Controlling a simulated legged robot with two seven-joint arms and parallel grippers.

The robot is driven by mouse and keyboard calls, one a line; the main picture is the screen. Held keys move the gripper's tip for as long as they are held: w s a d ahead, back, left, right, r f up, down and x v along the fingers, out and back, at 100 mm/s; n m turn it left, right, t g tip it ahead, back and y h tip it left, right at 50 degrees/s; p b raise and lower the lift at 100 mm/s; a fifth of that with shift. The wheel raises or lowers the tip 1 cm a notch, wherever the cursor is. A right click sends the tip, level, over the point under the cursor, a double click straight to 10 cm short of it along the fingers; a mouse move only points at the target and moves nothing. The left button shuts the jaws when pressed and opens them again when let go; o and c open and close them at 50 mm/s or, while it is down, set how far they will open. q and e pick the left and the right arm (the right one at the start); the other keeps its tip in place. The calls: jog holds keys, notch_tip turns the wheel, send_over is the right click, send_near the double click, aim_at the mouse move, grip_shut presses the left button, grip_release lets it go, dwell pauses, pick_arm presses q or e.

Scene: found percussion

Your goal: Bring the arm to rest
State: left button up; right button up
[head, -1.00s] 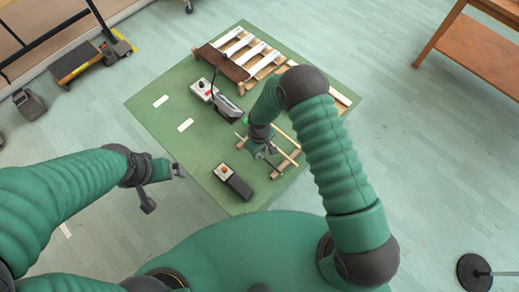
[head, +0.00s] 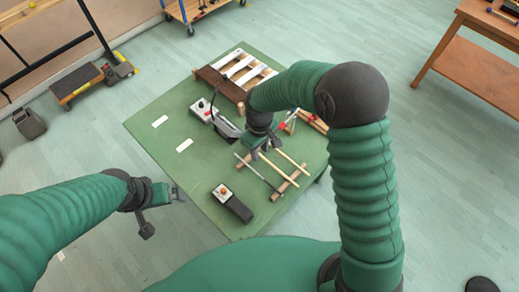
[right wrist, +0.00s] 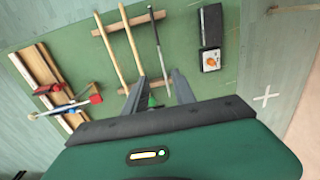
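My right gripper (head: 262,151) hangs over the green table (head: 172,167), at the far end of a rack of rods. In the right wrist view its two fingers (right wrist: 157,82) stand apart, with a small green thing (right wrist: 152,102) showing between them; I cannot tell what it is. The rack has two pale wooden sticks (head: 284,164) and a grey rod (head: 257,172) lying across wooden bars. My left gripper (head: 177,193) is off the table's left edge, over the floor. Its fingers are too small to read.
A dark box with an orange knob (head: 223,191) lies near the table's front edge. A grey device (head: 202,110), a dark brown block (head: 218,85) and white slats (head: 240,67) are farther back. A wooden shelf table (head: 470,70) stands at the right, with clear floor between.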

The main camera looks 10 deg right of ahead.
dwell(0.3)
jog(key=s+d+r+m+t+b, duration=0.1)
jog(key=s+d+r+m, duration=0.2)
jog(key=s, duration=0.3)
jog(key=s+d+r+m+t+b, duration=0.1)
jog(key=s+d+r+m, duration=0.2)
jog(key=s+d, duration=0.3)
jog(key=shift+s+m+t, duration=0.3)
jog(key=shift+s+m, duration=0.1)
jog(key=shift+s, duration=0.25)
jog(key=shift+s+d, duration=0.15)
jog(key=shift+s, duration=0.05)
jog(key=shift+w, duration=0.15)
